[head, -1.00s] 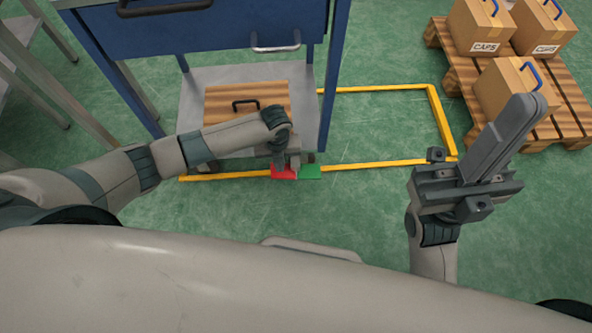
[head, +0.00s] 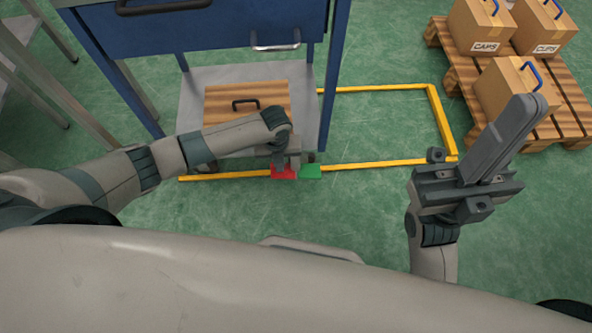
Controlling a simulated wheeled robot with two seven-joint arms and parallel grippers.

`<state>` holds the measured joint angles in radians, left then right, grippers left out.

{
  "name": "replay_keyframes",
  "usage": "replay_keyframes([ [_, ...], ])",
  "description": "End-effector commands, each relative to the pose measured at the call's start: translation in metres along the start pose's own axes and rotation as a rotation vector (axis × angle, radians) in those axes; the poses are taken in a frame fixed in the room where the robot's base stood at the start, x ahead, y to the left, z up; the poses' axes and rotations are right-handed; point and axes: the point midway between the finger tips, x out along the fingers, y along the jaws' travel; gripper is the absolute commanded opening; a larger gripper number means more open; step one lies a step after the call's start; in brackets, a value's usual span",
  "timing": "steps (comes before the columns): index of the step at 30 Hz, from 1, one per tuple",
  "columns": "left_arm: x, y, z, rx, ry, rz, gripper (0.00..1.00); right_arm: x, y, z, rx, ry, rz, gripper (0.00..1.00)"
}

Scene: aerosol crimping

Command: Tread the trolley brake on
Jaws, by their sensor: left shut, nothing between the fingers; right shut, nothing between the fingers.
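The trolley (head: 240,30) has a blue body, blue legs and a grey lower shelf (head: 192,112). At its near lower edge are two pedals side by side, a red one (head: 284,173) and a green one (head: 311,170). My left gripper (head: 279,166) points down at the red pedal and covers part of it. It is shut and empty; whether it presses on the pedal I cannot tell for sure. My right gripper (head: 515,125) is held up at the right, away from the trolley, shut and empty.
A wooden case (head: 222,98) with a black handle is on the lower shelf. A yellow floor outline (head: 375,164) runs around the trolley's place. A wooden pallet (head: 570,85) with cartons (head: 487,28) stands at the upper right. Green floor between is clear.

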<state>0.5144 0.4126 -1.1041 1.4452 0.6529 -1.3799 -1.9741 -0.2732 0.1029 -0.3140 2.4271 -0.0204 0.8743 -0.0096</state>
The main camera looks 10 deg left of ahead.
Motion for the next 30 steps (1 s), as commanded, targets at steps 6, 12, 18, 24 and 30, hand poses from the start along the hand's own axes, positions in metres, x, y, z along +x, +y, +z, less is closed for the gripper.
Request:
replay_keyframes([
  [6, 0.006, 0.000, 0.000, 0.000, 0.000, 0.000, 0.00, -0.004, 0.000, 0.001, 0.000, 0.000, 0.000, 0.00],
  [12, 0.011, 0.000, 0.000, 0.000, 0.000, -0.001, 0.00, -0.007, 0.000, 0.001, 0.000, -0.001, 0.000, 0.00],
  [18, 0.017, 0.000, 0.000, 0.001, 0.000, 0.000, 0.00, -0.009, 0.000, 0.002, 0.000, 0.000, 0.000, 0.00],
  [24, 0.021, 0.000, 0.000, 0.001, 0.000, 0.000, 0.00, -0.012, 0.000, 0.002, 0.000, 0.000, 0.000, 0.00],
  [30, 0.022, 0.000, 0.000, 0.001, 0.000, 0.000, 0.00, -0.012, 0.000, 0.002, 0.000, 0.000, 0.000, 0.00],
])
